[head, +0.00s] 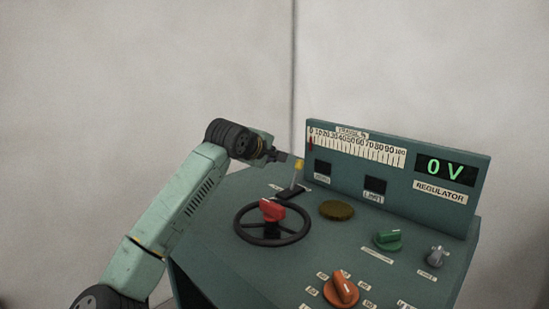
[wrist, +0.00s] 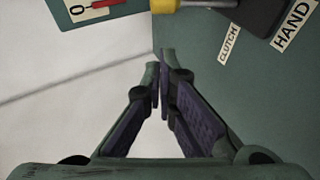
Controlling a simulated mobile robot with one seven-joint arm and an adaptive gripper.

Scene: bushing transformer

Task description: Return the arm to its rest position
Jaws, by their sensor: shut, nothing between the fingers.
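My arm reaches up from the lower left in the head view and bends over the left edge of a green control console (head: 240,205). My gripper (head: 284,157) is by the yellow tip of a lever (head: 298,166); the head view does not show whether they touch. In the wrist view my gripper (wrist: 159,68) has its fingertips together, with nothing between them. The lever (wrist: 205,5) crosses the top of that view, beyond the fingertips. A sign reading CLUTCH (wrist: 229,43) is at its right.
The upright panel's display (head: 445,170) reads 0 V. Bare wall stands behind.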

